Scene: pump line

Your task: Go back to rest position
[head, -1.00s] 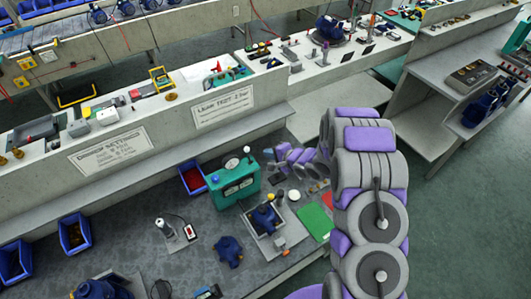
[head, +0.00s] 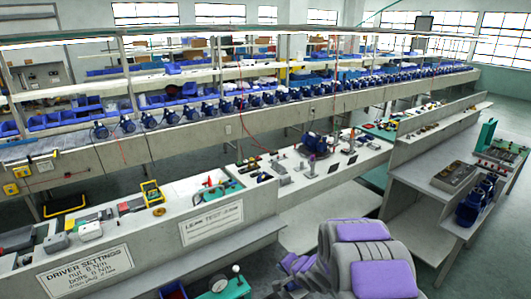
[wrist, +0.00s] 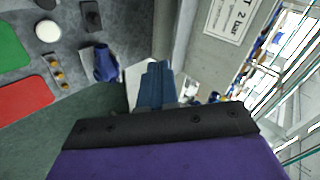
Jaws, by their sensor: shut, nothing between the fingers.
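My gripper (wrist: 154,88) shows in the wrist view as blue fingers held together beyond a black bar, with nothing between them.
The wrist view shows a red mat (wrist: 38,104), a green mat (wrist: 12,45) and a white round piece (wrist: 47,31) on the bench. In the head view, a teal device (head: 222,288) stands at the bottom edge. Blue pumps (head: 475,200) sit at right. Open floor (head: 500,255) lies at lower right.

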